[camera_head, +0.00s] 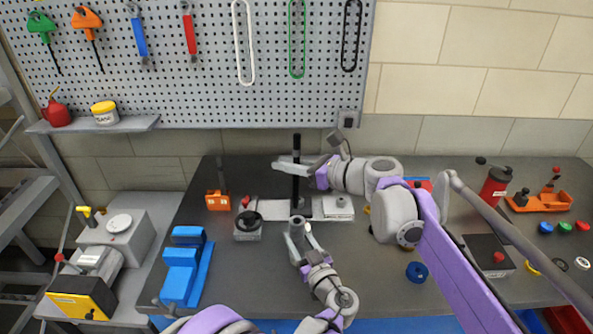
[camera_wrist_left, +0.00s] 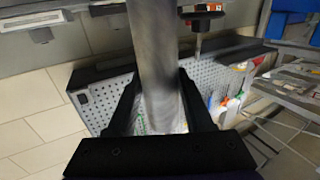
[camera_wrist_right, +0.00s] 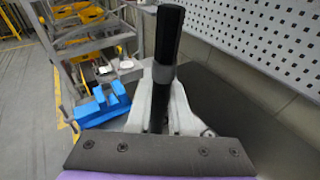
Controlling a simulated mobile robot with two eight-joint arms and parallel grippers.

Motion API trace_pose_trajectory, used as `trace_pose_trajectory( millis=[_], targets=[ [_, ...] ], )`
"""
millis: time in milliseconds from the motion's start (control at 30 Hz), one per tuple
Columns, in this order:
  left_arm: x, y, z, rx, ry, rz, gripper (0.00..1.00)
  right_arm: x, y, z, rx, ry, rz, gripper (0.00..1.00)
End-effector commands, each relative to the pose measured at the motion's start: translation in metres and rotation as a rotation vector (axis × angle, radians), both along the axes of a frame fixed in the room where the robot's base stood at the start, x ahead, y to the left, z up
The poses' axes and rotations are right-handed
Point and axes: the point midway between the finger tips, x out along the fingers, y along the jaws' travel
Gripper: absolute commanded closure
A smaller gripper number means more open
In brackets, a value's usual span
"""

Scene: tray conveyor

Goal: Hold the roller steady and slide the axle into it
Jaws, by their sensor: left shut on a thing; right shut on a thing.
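The roller (camera_head: 296,226), a smooth grey metal cylinder, stands roughly upright near the middle of the bench in the head view. My left gripper (camera_head: 303,248) is shut on it; the cylinder also runs up between the fingers in the left wrist view (camera_wrist_left: 155,55). The axle (camera_head: 296,190) is a slim black rod, held upright above and just behind the roller in the picture. My right gripper (camera_head: 297,168) is shut on it. In the right wrist view the axle (camera_wrist_right: 168,35) shows a grey band near the fingers. Whether the axle's lower end touches the roller cannot be told.
A grey plate fixture (camera_head: 272,209) lies behind the roller, with a black-knobbed box (camera_head: 247,228) at its left. A blue stepped block (camera_head: 183,268) stands at left, a blue ring (camera_head: 416,271) at right. A pegboard (camera_head: 200,70) backs the bench.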

Motion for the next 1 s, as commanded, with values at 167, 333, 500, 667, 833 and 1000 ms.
trace_pose_trajectory(
  millis=[167,333,500,667,833,1000],
  targets=[
    [0.0,0.0,-0.001,-0.002,0.002,0.0,1.0,0.0,0.0,0.0,0.001,0.0,-0.001,1.0],
    [0.0,0.0,-0.001,-0.002,0.002,0.0,1.0,0.0,-0.001,0.0,-0.021,-0.033,0.001,1.0],
    [0.0,0.0,-0.002,-0.003,0.003,-0.001,1.0,0.001,-0.001,-0.012,-0.021,-0.033,0.001,1.0],
    [0.0,0.0,-0.002,-0.004,0.003,-0.001,1.0,0.001,-0.001,-0.026,-0.021,-0.033,0.0,1.0],
    [0.0,0.0,-0.002,-0.004,0.003,-0.001,1.0,0.001,-0.001,-0.037,-0.021,-0.033,0.0,1.0],
    [0.0,0.0,-0.002,-0.004,0.003,-0.001,1.0,0.0,-0.001,-0.042,-0.021,-0.033,0.0,1.0]
  ],
)
